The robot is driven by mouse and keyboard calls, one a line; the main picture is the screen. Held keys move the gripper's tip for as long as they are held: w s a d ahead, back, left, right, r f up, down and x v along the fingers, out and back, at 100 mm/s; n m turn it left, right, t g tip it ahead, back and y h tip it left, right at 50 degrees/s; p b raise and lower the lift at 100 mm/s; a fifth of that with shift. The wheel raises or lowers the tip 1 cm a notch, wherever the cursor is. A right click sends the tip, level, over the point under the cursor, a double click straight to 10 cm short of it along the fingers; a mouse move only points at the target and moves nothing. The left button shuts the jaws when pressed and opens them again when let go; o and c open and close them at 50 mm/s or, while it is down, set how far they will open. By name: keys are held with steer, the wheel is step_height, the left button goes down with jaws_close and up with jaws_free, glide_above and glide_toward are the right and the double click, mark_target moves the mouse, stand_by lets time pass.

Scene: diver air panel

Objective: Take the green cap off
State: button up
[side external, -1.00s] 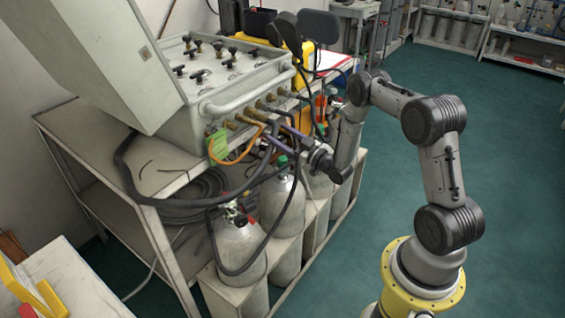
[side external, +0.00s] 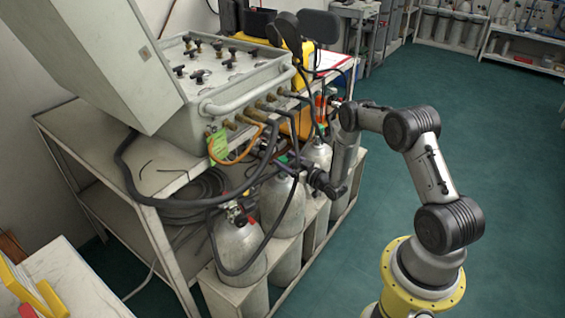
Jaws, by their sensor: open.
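The green cap (side external: 282,158) sits on top of a grey gas cylinder (side external: 283,200) in the rack under the panel. It is small in the side view and partly hidden by the fingers and the dark hoses. My gripper (side external: 290,162) is open and reaches in from the right at the height of the cap, its fingers close to the cap. I cannot tell whether the fingers touch the cap or stand on both sides of it.
The air panel (side external: 235,100) with black knobs stands above, with hoses and a green tag (side external: 218,145) hanging from its front. Another cylinder (side external: 240,245) with a hose stands at front left. The green floor (side external: 500,190) on the right is clear.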

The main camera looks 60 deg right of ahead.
mark_target(280, 157)
steer(key=shift+f+x, duration=0.15)
steer(key=shift+x, duration=1.15)
steer(key=shift+f+x, duration=0.1)
steer(key=shift+x, duration=1.15)
jaws_close()
